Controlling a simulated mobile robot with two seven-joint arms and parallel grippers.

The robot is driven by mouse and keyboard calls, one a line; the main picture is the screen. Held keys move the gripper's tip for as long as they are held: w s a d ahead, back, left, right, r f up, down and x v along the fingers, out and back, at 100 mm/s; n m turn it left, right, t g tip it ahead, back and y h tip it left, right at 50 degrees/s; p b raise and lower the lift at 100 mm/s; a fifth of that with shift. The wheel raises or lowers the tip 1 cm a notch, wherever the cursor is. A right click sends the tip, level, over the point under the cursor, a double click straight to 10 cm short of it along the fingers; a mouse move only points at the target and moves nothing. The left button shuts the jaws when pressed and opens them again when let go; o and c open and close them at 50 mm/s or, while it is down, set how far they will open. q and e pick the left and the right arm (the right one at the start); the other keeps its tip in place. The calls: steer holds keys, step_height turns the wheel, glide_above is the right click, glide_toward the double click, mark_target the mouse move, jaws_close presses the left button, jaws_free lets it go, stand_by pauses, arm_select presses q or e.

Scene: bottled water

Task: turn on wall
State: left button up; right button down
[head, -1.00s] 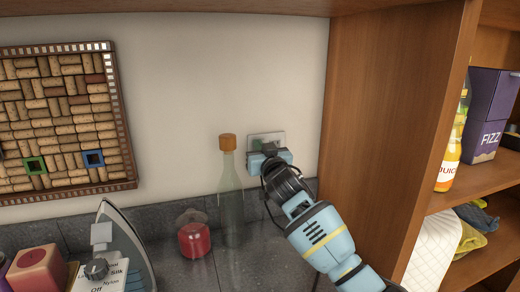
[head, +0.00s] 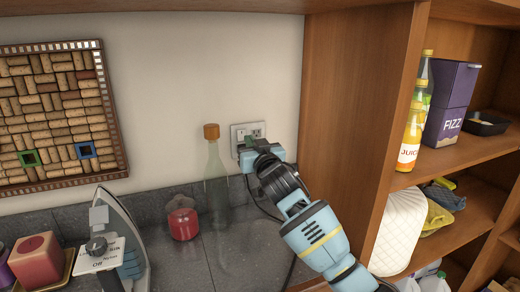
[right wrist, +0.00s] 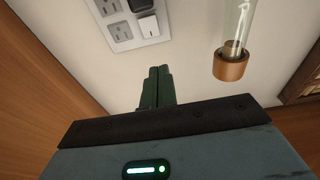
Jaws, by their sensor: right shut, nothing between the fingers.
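The wall plate (head: 241,131) is on the pale wall, left of the wooden cabinet side. In the right wrist view the plate (right wrist: 120,34) carries sockets, a black plug-like piece (right wrist: 145,4) and a small white rocker switch (right wrist: 148,26). My right gripper (head: 249,143) is just in front of the plate's lower part and hides some of it. In the right wrist view its green fingers (right wrist: 158,72) are shut together with nothing between them. Their tips appear apart from the switch. Whether the switch is on or off I cannot tell. My left gripper is not in view.
A clear bottle with an orange cap (head: 211,132) stands close left of my right gripper. A red jar (head: 184,224) and an iron (head: 125,245) are on the grey counter (head: 225,250). The cabinet side (head: 345,130) rises close on the right. A corkboard (head: 60,115) hangs left.

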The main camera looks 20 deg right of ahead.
steer(key=s, duration=0.6)
steer(key=shift+r, duration=0.4)
steer(key=shift+s, duration=0.1)
